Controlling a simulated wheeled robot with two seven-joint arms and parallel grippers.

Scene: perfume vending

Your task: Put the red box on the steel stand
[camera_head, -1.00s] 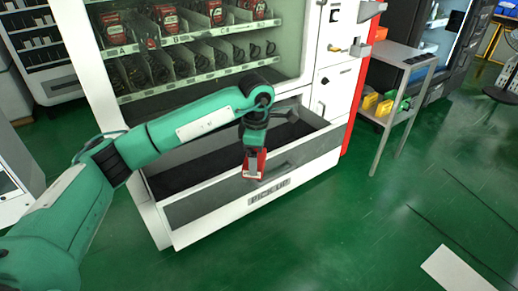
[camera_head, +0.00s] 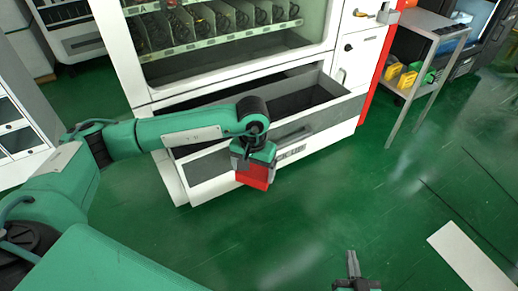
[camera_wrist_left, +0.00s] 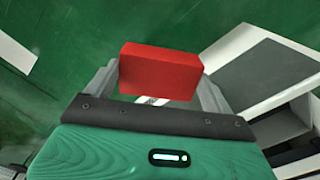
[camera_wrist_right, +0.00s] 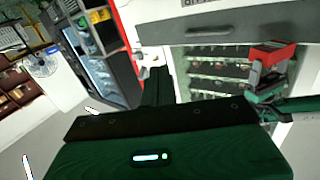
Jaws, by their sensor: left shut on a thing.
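The red box (camera_head: 257,174) is held in my left gripper (camera_head: 256,160), in front of the vending machine's pick-up drawer and clear of it. In the left wrist view the red box (camera_wrist_left: 160,72) sits between the two fingers, which touch its ends. The right wrist view also shows the red box (camera_wrist_right: 272,54). The steel stand (camera_head: 432,24) is a grey metal table with a lower shelf, right of the machine. My right gripper (camera_head: 353,262) is low at the bottom of the head view, empty, with its fingers together.
The vending machine (camera_head: 360,50) fills the upper middle, its pick-up drawer (camera_head: 335,115) standing open. The green floor (camera_head: 330,200) in front is clear.

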